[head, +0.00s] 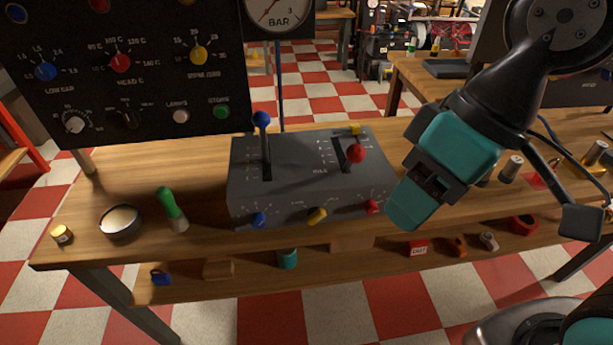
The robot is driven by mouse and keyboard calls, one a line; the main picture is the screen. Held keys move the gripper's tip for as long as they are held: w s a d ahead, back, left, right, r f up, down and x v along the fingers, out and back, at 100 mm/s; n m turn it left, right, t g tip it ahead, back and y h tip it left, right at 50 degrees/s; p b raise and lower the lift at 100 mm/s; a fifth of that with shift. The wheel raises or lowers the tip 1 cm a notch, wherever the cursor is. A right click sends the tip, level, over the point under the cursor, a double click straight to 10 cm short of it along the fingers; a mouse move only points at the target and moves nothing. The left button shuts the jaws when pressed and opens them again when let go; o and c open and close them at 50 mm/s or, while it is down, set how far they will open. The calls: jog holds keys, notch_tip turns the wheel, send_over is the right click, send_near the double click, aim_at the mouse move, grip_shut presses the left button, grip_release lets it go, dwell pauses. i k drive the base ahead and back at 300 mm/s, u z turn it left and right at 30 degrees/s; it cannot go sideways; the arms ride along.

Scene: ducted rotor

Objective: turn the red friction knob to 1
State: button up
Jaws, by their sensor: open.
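The red knob (372,207) is on the right of the sloped front face of a grey console (290,190) on the wooden bench. White scale marks surround it, but they are too small to read, as is the direction the knob points. My teal and black gripper (412,203) reaches down from the upper right. It is just right of the red knob in the picture, apart from it as far as I can tell. It is open and nothing shows between its fingers. The far finger is mostly hidden.
The console also has a blue knob (259,219), a yellow knob (317,215), a blue-topped lever (262,119) and a red-balled lever (356,153) near the gripper. A black panel (120,90) with knobs stands behind left. A green-handled tool (170,206) lies left of the console.

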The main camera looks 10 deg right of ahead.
aim_at(370, 206)
jog(key=z, duration=1.8)
jog(key=k, duration=0.95)
jog(key=u, duration=1.7)
